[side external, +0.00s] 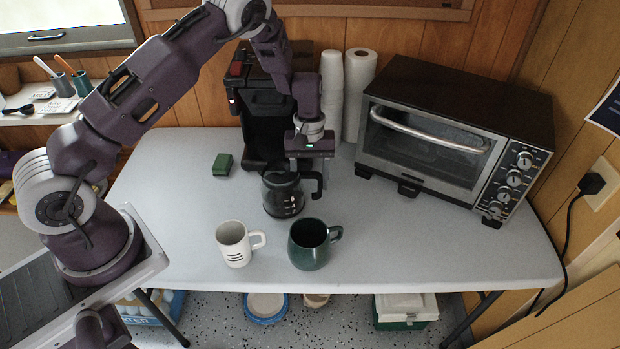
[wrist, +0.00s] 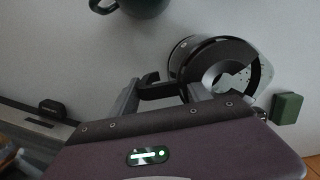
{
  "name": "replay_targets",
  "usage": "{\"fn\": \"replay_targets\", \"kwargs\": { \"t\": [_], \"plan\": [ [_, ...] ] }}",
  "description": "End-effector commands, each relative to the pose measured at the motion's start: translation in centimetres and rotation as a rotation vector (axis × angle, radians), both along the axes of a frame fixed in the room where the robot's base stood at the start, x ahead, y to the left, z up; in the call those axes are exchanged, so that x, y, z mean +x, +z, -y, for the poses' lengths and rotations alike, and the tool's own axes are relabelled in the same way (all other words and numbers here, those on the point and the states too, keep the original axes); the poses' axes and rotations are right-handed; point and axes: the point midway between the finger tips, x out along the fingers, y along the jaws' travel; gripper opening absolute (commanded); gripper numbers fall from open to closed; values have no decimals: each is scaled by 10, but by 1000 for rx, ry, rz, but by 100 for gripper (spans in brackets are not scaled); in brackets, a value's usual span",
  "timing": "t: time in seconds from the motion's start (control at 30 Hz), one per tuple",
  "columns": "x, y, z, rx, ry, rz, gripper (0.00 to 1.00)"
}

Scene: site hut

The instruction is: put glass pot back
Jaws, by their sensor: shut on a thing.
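The glass pot (side external: 283,198), dark-lidded with a black handle, is upright just in front of the black coffee maker (side external: 262,125). I cannot tell whether its bottom touches the table. My gripper (side external: 311,170) points down above the pot's right side and is shut on the handle. In the wrist view, the pot's round top (wrist: 187,58) shows beyond the fingers, and the handle (wrist: 160,90) lies between the fingertips (wrist: 162,92). My gripper and the pot hide part of the coffee maker's lower front.
A white mug (side external: 233,245) and a dark green mug (side external: 308,246) stand near the table's front edge. A small green box (side external: 222,164) lies left of the coffee maker. A toaster oven (side external: 440,135) stands right; stacked cups (side external: 332,85) and a paper roll (side external: 358,95) stand behind.

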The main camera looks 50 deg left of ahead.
Motion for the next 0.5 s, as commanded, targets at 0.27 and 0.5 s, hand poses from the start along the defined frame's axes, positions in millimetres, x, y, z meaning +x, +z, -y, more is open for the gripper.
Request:
{"fn": "replay_targets", "kwargs": {
  "t": [0.27,0.5],
  "plan": [
    [0,-1,0,0,0,0,77],
    [1,6,0,0,0,1,77]
  ]
}}
